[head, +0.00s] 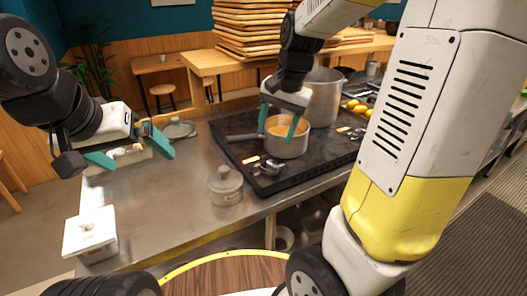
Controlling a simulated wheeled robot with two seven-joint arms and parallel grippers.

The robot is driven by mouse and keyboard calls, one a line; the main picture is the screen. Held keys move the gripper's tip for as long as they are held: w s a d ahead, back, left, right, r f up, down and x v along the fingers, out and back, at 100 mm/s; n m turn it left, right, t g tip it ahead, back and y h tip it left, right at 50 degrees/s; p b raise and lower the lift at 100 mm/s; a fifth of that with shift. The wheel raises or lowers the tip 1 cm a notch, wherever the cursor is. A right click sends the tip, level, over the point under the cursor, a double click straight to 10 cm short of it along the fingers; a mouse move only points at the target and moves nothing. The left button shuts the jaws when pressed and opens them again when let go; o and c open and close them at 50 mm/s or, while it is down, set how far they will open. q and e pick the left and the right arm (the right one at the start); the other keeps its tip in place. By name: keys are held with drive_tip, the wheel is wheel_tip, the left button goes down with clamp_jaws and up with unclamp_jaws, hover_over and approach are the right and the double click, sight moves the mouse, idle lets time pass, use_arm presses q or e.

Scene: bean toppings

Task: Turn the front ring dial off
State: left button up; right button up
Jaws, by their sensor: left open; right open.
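The black cooktop (235,150) sits on the steel counter. A second dial area with a glow (345,130) is further right along the edge. A saucepan (288,148) with orange-brown contents stands on the cooktop just behind the near dial. My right gripper (278,127) is open and points down at the saucepan, its teal fingers apart and overlapping the pan in view. My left gripper (132,152) is open and empty over the left counter, away from the dials.
A large steel pot (322,98) stands behind the saucepan. A lidded grey jar (225,186) is on the counter left of the near dial. A white lidded container (90,236) is at the front left. A pan lid (178,128) lies further back. My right arm covers the right side.

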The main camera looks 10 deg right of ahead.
sight(272, 165)
drive_tip(key=w+f+m, duration=0.1)
drive_tip(key=w+f, duration=0.1)
drive_tip(key=w+f+m+g+h, duration=0.1)
drive_tip(key=w+f, duration=0.1)
drive_tip(key=f, duration=0.1)
drive_tip(key=w+d+f+m+g, duration=0.1)
drive_tip(key=w+f, duration=0.1)
drive_tip(key=shift+w+f+h, duration=0.25)
drive_tip(key=shift+w+h, duration=0.05)
drive_tip(key=shift+h, duration=0.1)
drive_tip(key=shift+m, duration=0.3)
wheel_tip(272, 165, down, 8)
drive_tip(key=shift+r, duration=0.1)
clamp_jaws()
